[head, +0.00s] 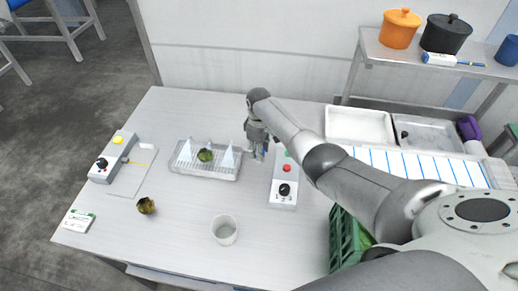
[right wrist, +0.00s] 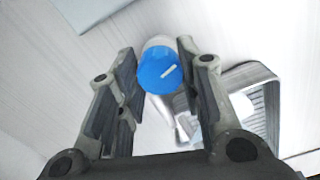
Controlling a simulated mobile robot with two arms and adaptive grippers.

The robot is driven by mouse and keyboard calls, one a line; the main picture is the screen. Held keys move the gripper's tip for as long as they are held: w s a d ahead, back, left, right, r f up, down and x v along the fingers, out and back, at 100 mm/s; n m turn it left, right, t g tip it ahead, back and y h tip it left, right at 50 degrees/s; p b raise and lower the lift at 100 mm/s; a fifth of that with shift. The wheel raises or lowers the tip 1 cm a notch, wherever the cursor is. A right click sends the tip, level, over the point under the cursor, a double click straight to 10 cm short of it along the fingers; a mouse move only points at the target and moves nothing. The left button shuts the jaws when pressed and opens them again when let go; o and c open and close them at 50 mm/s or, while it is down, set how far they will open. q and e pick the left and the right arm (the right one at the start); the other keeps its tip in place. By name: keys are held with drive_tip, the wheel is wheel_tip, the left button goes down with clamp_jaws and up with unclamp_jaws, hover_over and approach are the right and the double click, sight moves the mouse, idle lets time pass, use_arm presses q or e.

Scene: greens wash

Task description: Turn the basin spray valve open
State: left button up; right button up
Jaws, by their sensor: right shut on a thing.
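The spray valve is a round blue knob (right wrist: 160,70) with a white line mark, on a pale round base. In the right wrist view it sits between the two fingers of my right gripper (right wrist: 158,88). The right gripper (head: 258,150) is shut on the knob, just right of the basin in the head view, and it largely hides the knob there. The white line on the knob runs slantwise, up to the right. The basin (head: 228,173) is a pale tray with a rack and white cones, and a dark green vegetable (head: 205,155) lies in it. My left gripper is not in view.
A control box (head: 284,198) with a black knob and coloured buttons stands close right of the right gripper. Another box (head: 103,170) is at far left. A white cup (head: 224,230), a brownish-green vegetable (head: 146,205) and a green crate (head: 343,240) are nearer. The front-left table is mostly free.

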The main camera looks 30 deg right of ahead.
drive_tip(key=n, duration=0.5)
drive_tip(key=shift+n, duration=0.3)
idle(0.4)
drive_tip(key=o, duration=1)
drive_tip(key=shift+o, duration=0.2)
drive_tip(key=shift+r, duration=0.1)
wheel_tip(320, 180, up, 12)
idle(0.3)
